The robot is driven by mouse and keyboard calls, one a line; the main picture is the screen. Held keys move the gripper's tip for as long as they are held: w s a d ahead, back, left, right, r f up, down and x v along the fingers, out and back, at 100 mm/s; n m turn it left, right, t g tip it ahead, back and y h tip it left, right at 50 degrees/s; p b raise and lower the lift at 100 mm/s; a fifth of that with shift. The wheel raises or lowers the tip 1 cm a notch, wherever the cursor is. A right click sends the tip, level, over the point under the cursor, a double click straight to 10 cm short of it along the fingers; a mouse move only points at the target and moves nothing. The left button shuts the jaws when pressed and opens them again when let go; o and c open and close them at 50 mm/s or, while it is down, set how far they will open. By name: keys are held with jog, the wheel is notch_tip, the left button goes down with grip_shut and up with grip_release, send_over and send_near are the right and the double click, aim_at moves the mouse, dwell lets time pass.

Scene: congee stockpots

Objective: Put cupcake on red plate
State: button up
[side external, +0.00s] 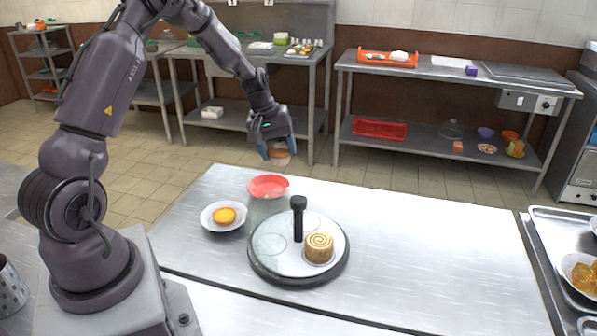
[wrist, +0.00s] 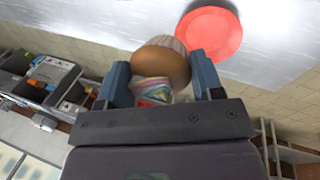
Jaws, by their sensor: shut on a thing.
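My gripper (side external: 277,152) is shut on the cupcake (side external: 279,157) and holds it in the air above the far edge of the metal table. In the wrist view the cupcake (wrist: 160,66) sits between the two blue fingers of my gripper (wrist: 163,80), its brown underside or top facing the camera. The red plate (side external: 268,186) lies on the table below the cupcake. In the wrist view the red plate (wrist: 209,34) is beyond the cupcake, to its upper right, and its visible surface is empty.
A white bowl (side external: 223,217) with a yellow-orange item stands left of the red plate. A round stand (side external: 268,265) with a black post holds a spiral-topped cake (side external: 319,247) in front of it. The table's right side is clear; trays (side external: 540,235) stand at far right.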

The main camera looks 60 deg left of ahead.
jog(key=a+r+n+y, duration=0.1)
jog(key=a+r+n, duration=0.1)
jog(key=a+n, duration=0.4)
send_near(271, 190)
jog(key=shift+y, duration=0.4)
jog(key=shift+d+x, duration=0.15)
jog(key=shift+x, duration=1.15)
jog(key=shift+d+x, duration=0.1)
jog(key=shift+x, duration=1.25)
jog(key=shift+f, duration=0.3)
jog(key=o, duration=1)
jog(key=shift+c, duration=1.4)
jog(key=shift+v, duration=2.45)
